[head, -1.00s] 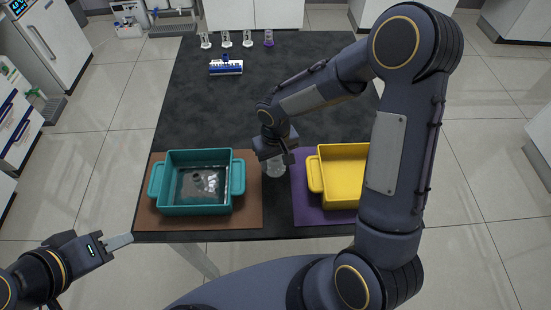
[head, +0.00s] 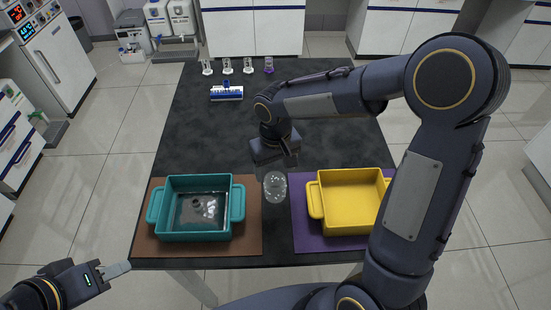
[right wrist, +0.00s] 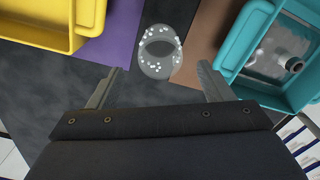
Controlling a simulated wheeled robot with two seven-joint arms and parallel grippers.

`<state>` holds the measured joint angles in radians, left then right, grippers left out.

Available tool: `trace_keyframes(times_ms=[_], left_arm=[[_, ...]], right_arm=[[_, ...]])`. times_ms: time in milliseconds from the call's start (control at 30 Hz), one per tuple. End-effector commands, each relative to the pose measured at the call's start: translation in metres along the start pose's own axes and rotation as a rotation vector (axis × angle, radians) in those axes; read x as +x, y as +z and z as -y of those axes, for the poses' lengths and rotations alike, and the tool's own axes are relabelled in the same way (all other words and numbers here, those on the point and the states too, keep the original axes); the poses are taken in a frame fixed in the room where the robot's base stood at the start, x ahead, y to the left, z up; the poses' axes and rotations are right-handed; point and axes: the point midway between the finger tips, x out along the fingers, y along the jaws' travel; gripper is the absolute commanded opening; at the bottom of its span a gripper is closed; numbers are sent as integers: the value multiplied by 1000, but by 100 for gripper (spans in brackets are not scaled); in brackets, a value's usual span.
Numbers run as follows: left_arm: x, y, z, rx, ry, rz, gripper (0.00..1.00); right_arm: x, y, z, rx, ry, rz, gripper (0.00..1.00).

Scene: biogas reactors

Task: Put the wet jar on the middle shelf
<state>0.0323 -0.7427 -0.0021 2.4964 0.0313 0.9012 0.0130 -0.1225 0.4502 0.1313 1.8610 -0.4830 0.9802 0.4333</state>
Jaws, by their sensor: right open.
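A clear jar dotted with droplets (head: 275,186) stands on the dark table between the two trays. It also shows in the right wrist view (right wrist: 158,52), beyond the fingertips. My right gripper (head: 289,157) is open and empty, just behind the jar in the head view. In the right wrist view its two fingers (right wrist: 159,70) are spread apart, pointing toward the jar. My left gripper (head: 118,270) is off the table's front left corner; its finger opening cannot be made out. No shelf is recognisable.
A teal tray (head: 238,226) with liquid and an object inside sits on a brown mat (head: 250,245). A yellow tray (head: 316,201) sits on a purple mat (head: 305,240). Small glassware (head: 227,66) and a blue-white rack (head: 226,92) stand at the back. The table's middle is clear.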

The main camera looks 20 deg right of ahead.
Motion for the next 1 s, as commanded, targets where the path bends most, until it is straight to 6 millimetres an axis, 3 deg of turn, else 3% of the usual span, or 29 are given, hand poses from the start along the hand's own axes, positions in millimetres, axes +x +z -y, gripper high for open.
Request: trace_keyframes(times_ms=[200,500,633,800,1000], left_arm=[[1,1,1,0,0,0,36],[1,1,1,0,0,0,36],[1,1,1,0,0,0,36],[1,1,1,0,0,0,36],[2,1,1,0,0,0,36]], right_arm=[[-30,0,0,-1,0,-2,74],[-48,11,-8,16,-18,-21,74],[-72,45,-26,59,-71,-85,74],[-96,110,-42,138,-172,-214,74],[-101,170,-40,214,-279,-379,74]])
